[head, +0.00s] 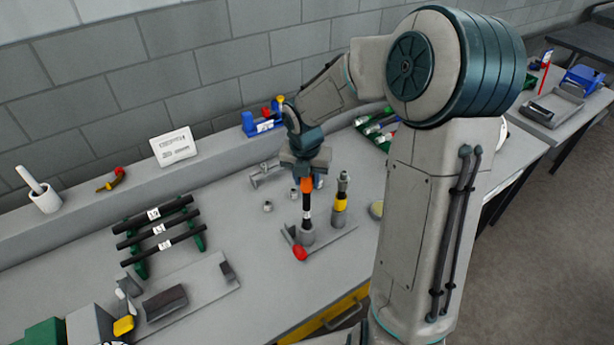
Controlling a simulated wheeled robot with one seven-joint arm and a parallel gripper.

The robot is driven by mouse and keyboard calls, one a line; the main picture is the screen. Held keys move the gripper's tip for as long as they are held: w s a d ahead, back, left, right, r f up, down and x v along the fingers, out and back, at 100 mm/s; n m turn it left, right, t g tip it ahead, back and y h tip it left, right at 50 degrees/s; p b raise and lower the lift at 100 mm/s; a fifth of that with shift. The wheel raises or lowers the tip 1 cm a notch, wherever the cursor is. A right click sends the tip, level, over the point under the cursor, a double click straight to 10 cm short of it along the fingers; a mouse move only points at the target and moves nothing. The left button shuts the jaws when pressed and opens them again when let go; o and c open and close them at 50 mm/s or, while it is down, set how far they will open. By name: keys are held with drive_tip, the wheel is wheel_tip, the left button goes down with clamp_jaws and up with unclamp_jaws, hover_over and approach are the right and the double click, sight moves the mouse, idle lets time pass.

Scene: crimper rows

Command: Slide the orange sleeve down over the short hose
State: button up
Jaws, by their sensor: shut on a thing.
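The orange sleeve (307,185) sits between the fingers of my gripper (306,177), which is shut on it and points down. Directly below it a short black hose (307,205) with a white label stands upright in a grey holder (307,237). The sleeve lines up with the hose top and seems to meet it. I cannot tell how far it is around the hose, as the fingers and wrist cover its upper part.
A second upright piece with a yellow band (340,204) stands close on the right. A red knob (300,253) is at the holder's front. Several black labelled hoses (158,229) lie on a green rack at left. Small metal fittings (267,206) stand left of my gripper.

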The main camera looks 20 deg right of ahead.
sight(307, 205)
drive_tip(key=shift+f+b, duration=3.3)
drive_tip(key=shift+f, duration=2)
drive_tip(key=o, duration=1)
drive_tip(key=shift+o, duration=0.2)
drive_tip(key=shift+r, duration=0.15)
drive_tip(key=r, duration=0.4)
drive_tip(key=s+r, duration=0.1)
drive_tip(key=r, duration=0.8)
drive_tip(key=shift+s+a+r+p, duration=0.25)
drive_tip(key=shift+a+r+p, duration=0.05)
drive_tip(key=shift+a+p, duration=0.1)
drive_tip(key=s+r+m+t, duration=0.2)
drive_tip(key=s+r+m, duration=0.2)
drive_tip(key=s+m, duration=1.6)
drive_tip(key=m, duration=1)
drive_tip(key=shift+d+t+y, duration=0.3)
drive_tip(key=shift+d, duration=0.05)
